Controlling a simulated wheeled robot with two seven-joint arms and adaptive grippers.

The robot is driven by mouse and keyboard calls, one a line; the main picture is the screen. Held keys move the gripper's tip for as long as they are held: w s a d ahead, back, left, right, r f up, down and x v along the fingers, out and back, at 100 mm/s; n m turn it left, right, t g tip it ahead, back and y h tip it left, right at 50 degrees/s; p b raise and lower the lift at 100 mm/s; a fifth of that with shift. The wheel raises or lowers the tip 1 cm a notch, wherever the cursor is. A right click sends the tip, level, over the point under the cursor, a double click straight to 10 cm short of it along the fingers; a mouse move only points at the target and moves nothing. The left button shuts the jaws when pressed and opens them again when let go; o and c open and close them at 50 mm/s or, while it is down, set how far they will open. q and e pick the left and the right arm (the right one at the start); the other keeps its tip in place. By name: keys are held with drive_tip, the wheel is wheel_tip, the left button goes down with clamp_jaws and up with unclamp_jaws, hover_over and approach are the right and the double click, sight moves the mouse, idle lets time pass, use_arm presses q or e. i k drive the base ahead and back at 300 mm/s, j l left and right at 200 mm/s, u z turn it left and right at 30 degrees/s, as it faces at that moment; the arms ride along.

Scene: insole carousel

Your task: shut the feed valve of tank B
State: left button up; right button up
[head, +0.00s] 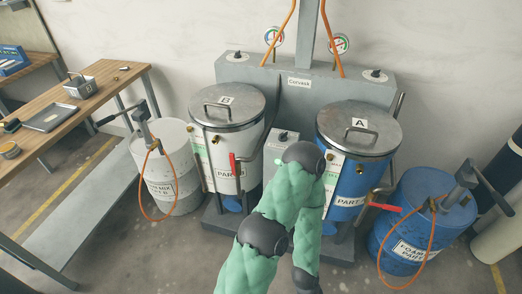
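Tank B (227,140) is a white cylinder with a grey metal lid labelled B (226,101), standing left of centre in the head view. A red lever handle (233,167) at its lower right front stands roughly upright, beside a brass fitting. Tank A (352,178) is blue, with its own red handle (385,207) lying roughly level and pointing right. A green padded arm of mine, with dark joints, rises from the bottom centre and bends in front of the gap between the tanks. Neither gripper shows.
A grey control box (281,148) stands between the tanks, partly behind my arm. A white drum (170,185) and a blue drum (412,240), each with a pump and orange hose, flank them. A wooden bench (60,92) is at left.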

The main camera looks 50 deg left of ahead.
sight(233, 160)
drive_tip(key=u, duration=2.05)
